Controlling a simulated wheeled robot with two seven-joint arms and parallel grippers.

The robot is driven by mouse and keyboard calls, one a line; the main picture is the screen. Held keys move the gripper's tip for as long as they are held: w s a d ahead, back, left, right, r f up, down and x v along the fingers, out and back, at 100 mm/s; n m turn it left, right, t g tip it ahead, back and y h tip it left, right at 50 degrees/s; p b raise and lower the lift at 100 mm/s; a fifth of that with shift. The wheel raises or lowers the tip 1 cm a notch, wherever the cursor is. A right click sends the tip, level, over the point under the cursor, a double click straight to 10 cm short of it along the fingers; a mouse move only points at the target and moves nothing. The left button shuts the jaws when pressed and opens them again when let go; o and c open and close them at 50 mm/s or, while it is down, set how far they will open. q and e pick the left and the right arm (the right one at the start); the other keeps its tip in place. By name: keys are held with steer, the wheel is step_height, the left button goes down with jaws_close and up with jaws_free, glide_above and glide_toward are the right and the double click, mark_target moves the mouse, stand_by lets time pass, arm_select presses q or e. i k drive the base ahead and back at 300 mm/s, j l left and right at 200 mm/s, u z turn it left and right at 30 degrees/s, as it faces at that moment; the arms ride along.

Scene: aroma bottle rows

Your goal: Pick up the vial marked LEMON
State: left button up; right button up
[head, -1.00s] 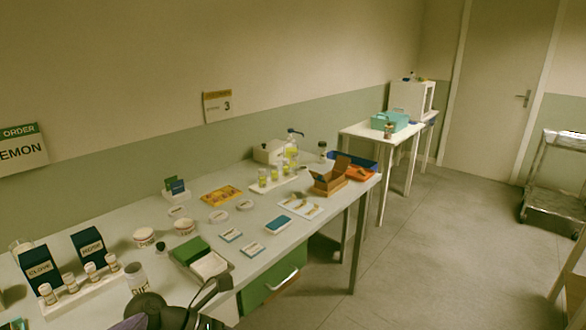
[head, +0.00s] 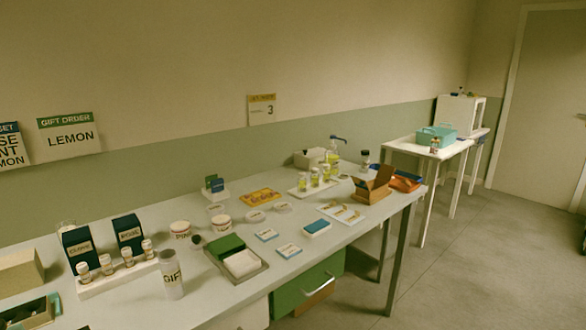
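Several small white-capped vials, one of them a vial (head: 107,265), stand in a row on a white rack (head: 120,277) at the left of the table. Their labels are too small to read, so I cannot tell which one is marked LEMON. Several bottles with yellow liquid (head: 315,178) stand on a white tray farther back. A wall sign (head: 69,134) reads GIFT ORDER, LEMON. Neither of my grippers is in view.
Dark boxes labelled CLOVE (head: 80,250) and apparently ROSE (head: 129,234) stand behind the rack. A white cup marked GIF (head: 172,274) stands right of it. A dark container (head: 38,311) sits at the bottom left.

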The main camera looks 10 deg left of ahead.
mark_target(82, 267)
steer(key=u, duration=1.5)
steer(key=i+l, duration=0.1)
steer(key=l, duration=0.15)
steer(key=i+l+u, duration=0.15)
steer(key=i+l, duration=0.1)
steer(key=i, duration=0.85)
